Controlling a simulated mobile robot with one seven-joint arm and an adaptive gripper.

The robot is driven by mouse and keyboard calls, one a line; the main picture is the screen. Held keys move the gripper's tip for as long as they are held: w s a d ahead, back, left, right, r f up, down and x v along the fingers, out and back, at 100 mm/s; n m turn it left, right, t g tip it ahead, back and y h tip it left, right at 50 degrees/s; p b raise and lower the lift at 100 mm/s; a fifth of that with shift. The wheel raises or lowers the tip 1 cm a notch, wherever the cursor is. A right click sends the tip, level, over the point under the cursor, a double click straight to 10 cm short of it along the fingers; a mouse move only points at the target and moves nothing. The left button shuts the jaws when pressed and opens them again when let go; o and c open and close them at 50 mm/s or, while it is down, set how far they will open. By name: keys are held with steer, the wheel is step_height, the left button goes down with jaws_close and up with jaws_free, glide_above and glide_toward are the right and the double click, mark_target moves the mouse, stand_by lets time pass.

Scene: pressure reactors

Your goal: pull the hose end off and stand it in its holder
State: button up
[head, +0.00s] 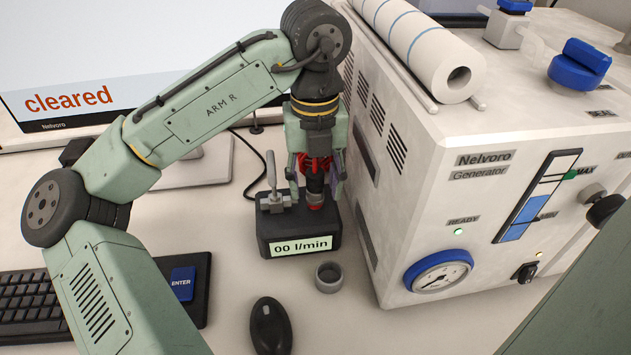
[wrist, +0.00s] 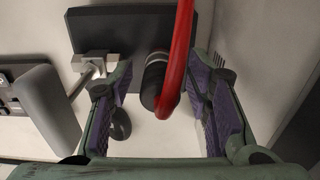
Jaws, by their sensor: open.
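The hose end (wrist: 154,78) is a dark, banded cylinder with a red hose (wrist: 180,45) leading from it. In the head view the hose end (head: 316,186) stands upright on the right part of the black flow meter box (head: 266,238). My gripper (head: 316,180) is above the box with its jaws on either side of the hose end. In the wrist view my gripper (wrist: 163,105) is open, with clear gaps between the hose end and both purple pads. A short grey ring-shaped cup (head: 328,277), apparently the holder, stands empty in front of the box.
A lever valve (head: 272,196) stands on the box's left side. The white generator (head: 410,170) rises close on the right. A mouse (head: 271,325) and keyboard (head: 40,310) lie in front and left. The monitor (head: 120,60) reads "cleared"; the meter reads "00 l/min".

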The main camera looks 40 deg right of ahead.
mark_target(315, 172)
jaws_close()
stand_by(0.5)
steer(key=shift+r, duration=0.1)
steer(key=shift+r+p, duration=0.8)
steer(key=shift+r, duration=2.1)
